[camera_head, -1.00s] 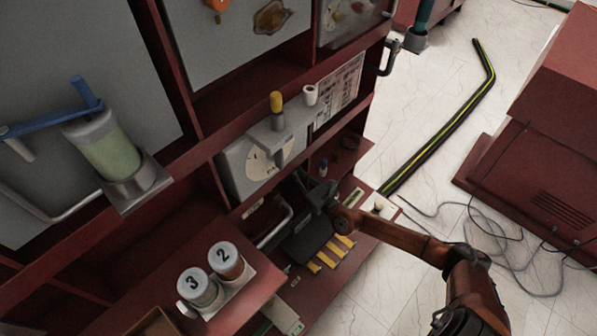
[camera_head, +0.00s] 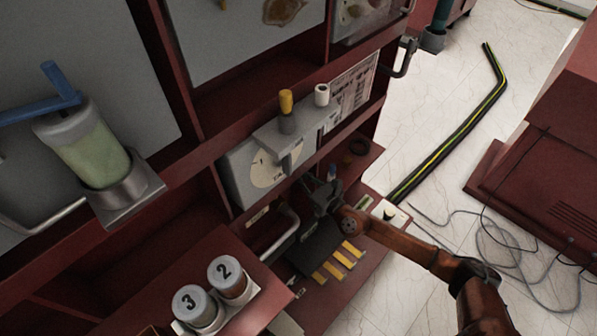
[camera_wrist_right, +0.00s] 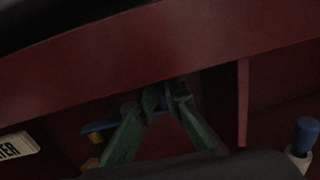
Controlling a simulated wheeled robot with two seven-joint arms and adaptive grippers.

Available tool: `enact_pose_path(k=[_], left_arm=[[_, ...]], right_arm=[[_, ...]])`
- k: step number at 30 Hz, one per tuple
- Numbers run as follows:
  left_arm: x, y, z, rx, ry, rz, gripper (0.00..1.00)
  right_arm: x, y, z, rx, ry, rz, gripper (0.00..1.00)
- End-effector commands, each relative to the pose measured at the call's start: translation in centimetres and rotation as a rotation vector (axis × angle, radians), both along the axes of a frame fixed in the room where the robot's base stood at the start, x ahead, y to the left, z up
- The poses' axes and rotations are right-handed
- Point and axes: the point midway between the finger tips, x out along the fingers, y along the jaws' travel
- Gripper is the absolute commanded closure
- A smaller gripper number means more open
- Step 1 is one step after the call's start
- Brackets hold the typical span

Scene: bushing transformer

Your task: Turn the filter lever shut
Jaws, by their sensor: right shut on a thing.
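My right gripper (camera_head: 314,188) reaches under the dial unit's shelf in the head view. In the right wrist view its green-grey fingers (camera_wrist_right: 165,97) come together just below a dark red beam. It is shut on what appears to be the filter lever; the grip is dark and largely hidden. A blue piece (camera_wrist_right: 97,127), perhaps part of that lever, shows left of the fingers, with a yellow piece (camera_wrist_right: 91,162) below. A white label (camera_wrist_right: 17,146) ending in "TER" is at the left edge. My left gripper is in neither view.
A grey dial unit (camera_head: 240,175) with a yellow-topped knob (camera_head: 286,101) stands above my gripper. A bent grey handle (camera_head: 288,228) is to its left. Numbered jars (camera_head: 196,306) stand at front left. A blue-topped item (camera_wrist_right: 304,136) is to the right. Cables (camera_head: 510,255) lie on the floor.

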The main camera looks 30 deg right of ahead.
Motion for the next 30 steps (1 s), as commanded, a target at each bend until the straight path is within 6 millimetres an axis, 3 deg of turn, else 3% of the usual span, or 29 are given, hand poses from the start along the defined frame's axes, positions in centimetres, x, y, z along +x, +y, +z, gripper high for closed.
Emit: enact_pose_path(k=[14,15,22,30], left_arm=[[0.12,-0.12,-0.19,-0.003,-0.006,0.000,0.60],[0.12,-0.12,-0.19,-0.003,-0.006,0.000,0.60],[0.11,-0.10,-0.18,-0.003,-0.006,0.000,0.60],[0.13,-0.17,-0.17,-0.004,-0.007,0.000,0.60]], right_arm=[[0.21,0.04,0.07,0.000,-0.001,0.000,1.00],[0.21,0.04,0.07,0.000,-0.001,0.000,0.90],[0.18,0.04,0.05,0.000,-0.001,0.000,0.74],[0.10,0.06,0.01,0.000,0.000,0.000,0.74]])
